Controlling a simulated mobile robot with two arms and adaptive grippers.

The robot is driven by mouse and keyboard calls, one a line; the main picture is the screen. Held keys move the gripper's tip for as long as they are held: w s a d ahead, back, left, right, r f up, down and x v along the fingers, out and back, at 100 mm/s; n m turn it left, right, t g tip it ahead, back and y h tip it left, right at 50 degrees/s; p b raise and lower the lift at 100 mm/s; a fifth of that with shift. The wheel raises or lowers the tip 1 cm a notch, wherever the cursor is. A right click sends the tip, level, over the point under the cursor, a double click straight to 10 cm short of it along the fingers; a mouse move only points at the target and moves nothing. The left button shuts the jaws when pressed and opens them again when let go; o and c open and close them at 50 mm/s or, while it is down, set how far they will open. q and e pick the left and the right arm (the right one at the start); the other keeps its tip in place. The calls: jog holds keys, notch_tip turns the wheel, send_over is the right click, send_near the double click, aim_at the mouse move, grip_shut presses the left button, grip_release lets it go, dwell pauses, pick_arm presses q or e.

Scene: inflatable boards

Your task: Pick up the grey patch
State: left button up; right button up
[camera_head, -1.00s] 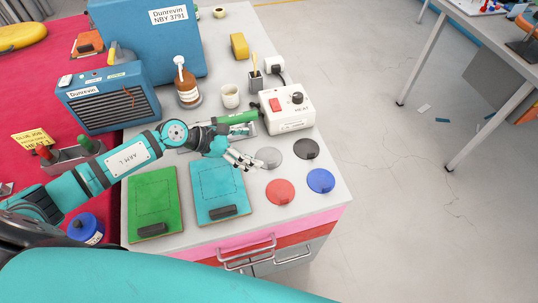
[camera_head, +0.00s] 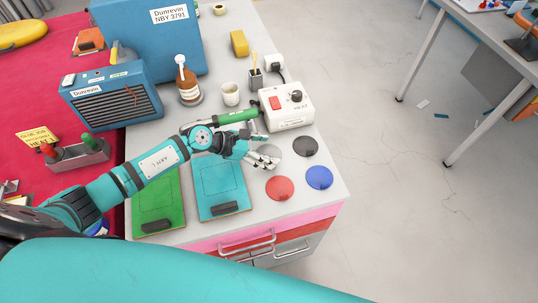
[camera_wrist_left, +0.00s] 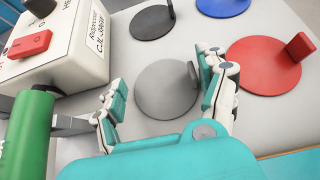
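The grey patch (camera_wrist_left: 165,90) is a flat grey disc with a small upright tab, lying on the white bench top. In the head view the grey patch (camera_head: 271,150) is partly covered by my left gripper. My left gripper (camera_head: 272,160) is open; in the left wrist view its fingers (camera_wrist_left: 163,92) stand apart on either side of the disc, with the tab near the right finger. It holds nothing. My right gripper does not show.
Black (camera_head: 305,146), blue (camera_head: 319,177) and red (camera_head: 279,188) patches lie around it. A white heater box (camera_head: 287,106) and green-handled tool (camera_head: 237,116) stand behind. Teal (camera_head: 220,185) and green (camera_head: 158,205) boards lie to the left.

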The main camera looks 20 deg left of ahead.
pick_arm(q)
grip_shut()
dwell(0.5)
